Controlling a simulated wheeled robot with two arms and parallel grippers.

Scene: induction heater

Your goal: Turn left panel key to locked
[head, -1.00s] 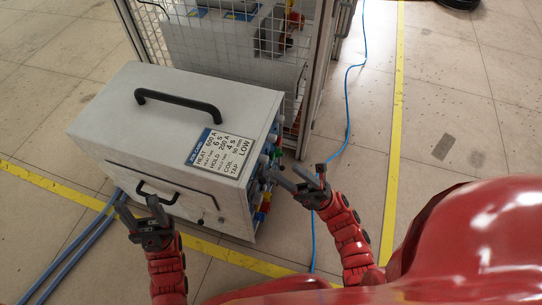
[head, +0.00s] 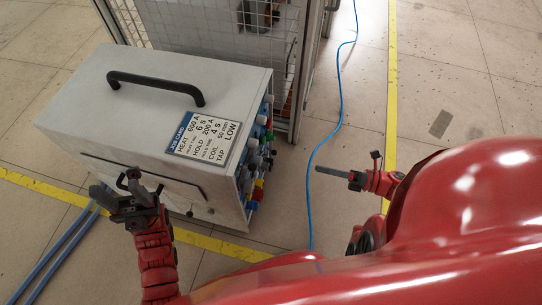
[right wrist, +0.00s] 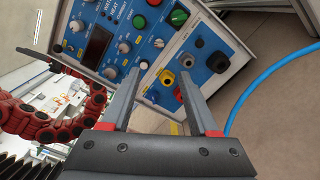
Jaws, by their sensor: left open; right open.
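The grey induction heater box (head: 150,100) stands on the floor at left in the head view. Its control panel faces right and is seen at a steep angle. In the right wrist view the blue panel (right wrist: 150,50) shows tilted, with several knobs, a dark display (right wrist: 97,43), a green button (right wrist: 179,17) and colored sockets. I cannot tell which part is the left panel key. My right gripper (head: 348,170) is open, empty and apart from the panel, to its right; its fingers (right wrist: 160,85) point toward the panel. My left gripper (head: 117,186) is open and empty near the box's front side.
A wire mesh cage (head: 220,35) stands behind the heater. A blue hose (head: 313,160) runs along the floor between the heater and my right gripper. Thick blue-grey cables (head: 65,245) lie at lower left. Floor to the right is clear.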

